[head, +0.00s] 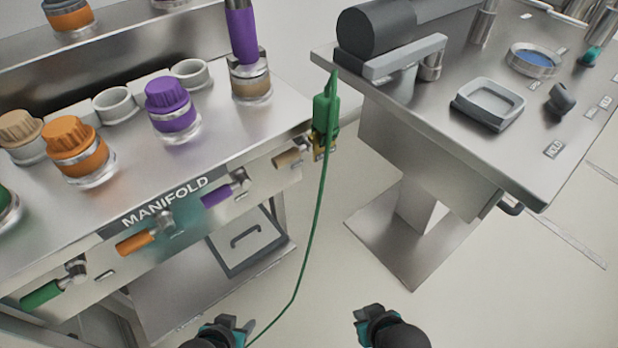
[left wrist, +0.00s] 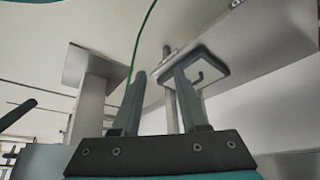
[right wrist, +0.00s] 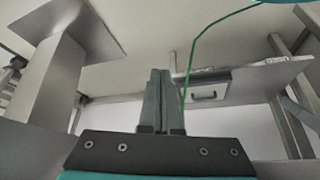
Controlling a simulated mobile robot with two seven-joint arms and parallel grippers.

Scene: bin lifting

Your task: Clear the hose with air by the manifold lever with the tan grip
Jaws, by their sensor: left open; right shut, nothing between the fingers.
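The manifold (head: 165,203) is a steel bench front at the left with levers in a row. The lever with the tan grip (head: 287,158) is at its right end, beside a green hose fitting (head: 325,112) hanging at the bench corner. A thin green hose (head: 311,238) runs from that fitting down to the floor area; it also shows in the right wrist view (right wrist: 191,50) and left wrist view (left wrist: 141,35). My left gripper (head: 240,325) is open and empty, low and well apart from the levers. My right gripper (head: 362,322) is shut and empty, also low.
Other levers have green (head: 42,293), orange (head: 136,243) and purple (head: 216,195) grips. Capped jars stand on the manifold bench. A second steel table (head: 430,118) with a tray (head: 490,100) stands at the right. Open floor lies between.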

